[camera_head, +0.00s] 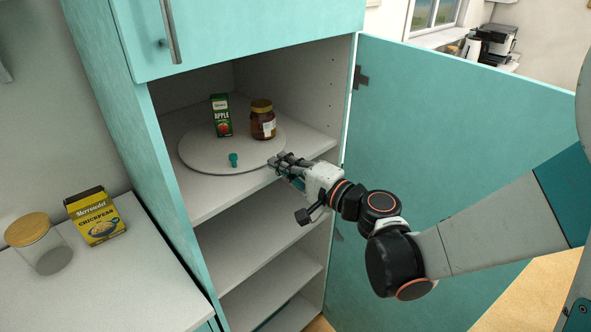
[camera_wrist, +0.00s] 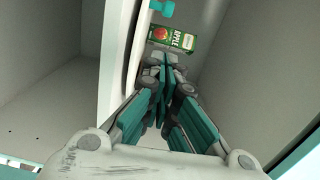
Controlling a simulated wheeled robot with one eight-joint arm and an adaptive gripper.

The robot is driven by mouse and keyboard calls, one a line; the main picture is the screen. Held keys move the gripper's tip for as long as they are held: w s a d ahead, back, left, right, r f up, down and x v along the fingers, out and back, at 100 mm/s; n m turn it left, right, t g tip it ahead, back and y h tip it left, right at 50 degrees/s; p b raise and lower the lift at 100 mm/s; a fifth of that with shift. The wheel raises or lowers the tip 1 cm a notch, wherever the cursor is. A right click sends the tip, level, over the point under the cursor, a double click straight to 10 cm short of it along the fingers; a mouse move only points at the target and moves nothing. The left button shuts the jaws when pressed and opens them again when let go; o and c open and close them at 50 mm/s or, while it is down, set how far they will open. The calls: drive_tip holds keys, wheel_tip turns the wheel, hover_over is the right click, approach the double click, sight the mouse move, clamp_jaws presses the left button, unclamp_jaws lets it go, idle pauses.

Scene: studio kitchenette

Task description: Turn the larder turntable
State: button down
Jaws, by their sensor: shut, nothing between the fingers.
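The larder turntable (camera_head: 205,158) is a round, pale disc on a shelf inside the open teal larder. A small teal knob (camera_head: 234,159) stands near its front edge; the knob also shows at the top of the wrist view (camera_wrist: 162,8). On the disc stand a green apple juice carton (camera_head: 221,116) and a brown jar with a yellow lid (camera_head: 263,122). My gripper (camera_head: 276,164) is shut and empty at the disc's right front rim, right of the knob. I cannot tell whether its fingertips touch the rim. The carton shows beyond the fingers in the wrist view (camera_wrist: 174,40).
The teal larder door (camera_head: 450,150) stands open on the right, behind my arm. Lower shelves (camera_head: 250,237) look mostly empty. On the left counter are a glass jar with a wooden lid (camera_head: 40,243) and a yellow chickpea box (camera_head: 95,217).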

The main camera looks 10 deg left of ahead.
drive_tip(key=x, duration=0.3)
drive_tip(key=shift+w+a, duration=0.2)
drive_tip(key=shift+a, duration=0.1)
drive_tip(key=a+b, duration=0.1)
drive_tip(key=a, duration=0.3)
drive_tip(key=shift+f, duration=0.1)
drive_tip(key=shift+s+a, duration=0.1)
drive_tip(key=shift+s+a, duration=0.1)
drive_tip(key=shift+s+a, duration=0.15)
drive_tip(key=shift+a, duration=0.05)
drive_tip(key=shift+s+a, duration=0.25)
drive_tip(key=shift+a, duration=0.25)
